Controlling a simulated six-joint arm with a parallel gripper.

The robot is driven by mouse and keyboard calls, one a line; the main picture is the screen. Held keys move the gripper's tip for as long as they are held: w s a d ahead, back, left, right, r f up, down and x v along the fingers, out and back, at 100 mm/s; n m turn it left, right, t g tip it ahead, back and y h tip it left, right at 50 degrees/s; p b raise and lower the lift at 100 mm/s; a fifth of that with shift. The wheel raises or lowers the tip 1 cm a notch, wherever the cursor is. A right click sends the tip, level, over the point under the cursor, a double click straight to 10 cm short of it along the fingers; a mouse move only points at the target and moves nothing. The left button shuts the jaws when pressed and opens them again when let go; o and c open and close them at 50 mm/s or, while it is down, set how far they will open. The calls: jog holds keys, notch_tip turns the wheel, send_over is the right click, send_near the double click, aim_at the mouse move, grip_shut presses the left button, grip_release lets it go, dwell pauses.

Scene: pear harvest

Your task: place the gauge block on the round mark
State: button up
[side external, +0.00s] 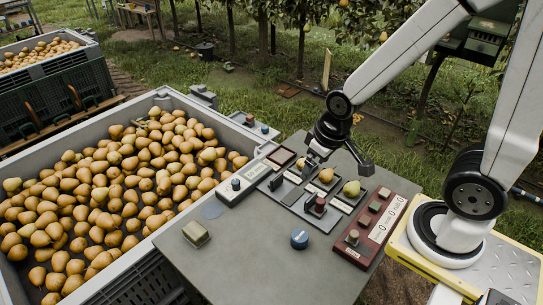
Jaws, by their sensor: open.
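A small pale olive-and-tan block (196,234), likely the gauge block, sits on the grey table near its left edge. A flat, faint blue-grey round mark (213,210) lies on the table just behind and right of the block, bare as far as I can see. My gripper (308,168) is open, pointing down over the back of the grey panel with the pears. It is well to the right of and behind the block and the mark. The fingertips are small and dark here; I cannot tell whether they touch anything.
The grey panel (305,222) carries pears and a red-topped piece. A blue round piece (299,239) is on the table front. A pear bin (168,92) borders the table's left side.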

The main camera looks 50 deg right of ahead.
jog(key=shift+f, duration=0.15)
jog(key=m+g, duration=0.3)
jog(key=m, duration=1.6)
send_over(300, 236)
notch_tip(300, 236, down, 20)
jog(key=shift+w+f, duration=0.1)
jog(key=shift+w, duration=0.05)
jog(key=shift+f, duration=1.3)
jog(key=shift+f, duration=2.6)
